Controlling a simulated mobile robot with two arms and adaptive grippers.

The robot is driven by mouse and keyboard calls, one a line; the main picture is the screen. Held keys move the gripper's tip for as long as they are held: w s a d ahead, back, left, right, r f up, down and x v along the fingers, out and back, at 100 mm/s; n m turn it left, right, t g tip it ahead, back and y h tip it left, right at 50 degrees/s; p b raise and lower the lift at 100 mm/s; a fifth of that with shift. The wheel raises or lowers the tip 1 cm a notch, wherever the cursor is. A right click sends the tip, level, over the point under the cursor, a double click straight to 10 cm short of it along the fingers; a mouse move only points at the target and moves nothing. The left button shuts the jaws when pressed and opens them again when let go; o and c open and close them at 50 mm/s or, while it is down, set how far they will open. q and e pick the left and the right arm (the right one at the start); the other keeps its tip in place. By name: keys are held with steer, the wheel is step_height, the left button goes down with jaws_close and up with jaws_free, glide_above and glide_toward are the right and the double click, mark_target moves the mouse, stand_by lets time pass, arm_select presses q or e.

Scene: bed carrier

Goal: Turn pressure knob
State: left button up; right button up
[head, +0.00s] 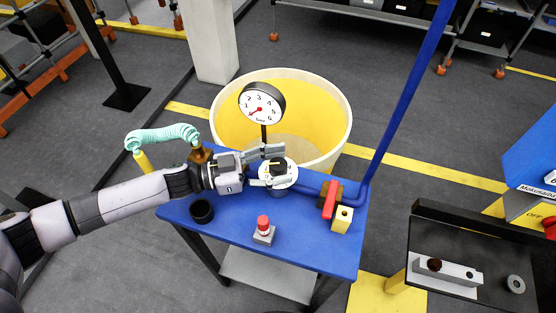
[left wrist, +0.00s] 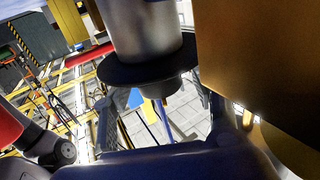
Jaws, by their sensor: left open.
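The pressure knob (head: 280,165) is a dark knob with a yellow mark, on a pale round base on the blue table. The pressure gauge (head: 262,103), white-faced with a red needle, stands on a stem behind it. My left gripper (head: 273,168) is open, with its grey fingers reaching in from the left at the knob. I cannot tell whether they touch it. In the left wrist view a metal cylinder (left wrist: 145,35) with a dark flange fills the upper middle; the knob is not clearly recognisable there. My right gripper is not in view.
The blue table (head: 215,235) also holds a red button on a grey box (head: 264,231), a black cup (head: 202,211) and a red lever (head: 330,200). A blue post (head: 405,100) rises at the right. A yellow-lined round tub (head: 320,120) stands behind.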

arm_select(q)
steer(key=shift+d, duration=0.1)
steer(key=shift+c, duration=1)
steer(key=c, duration=0.9)
steer(key=shift+c, duration=0.4)
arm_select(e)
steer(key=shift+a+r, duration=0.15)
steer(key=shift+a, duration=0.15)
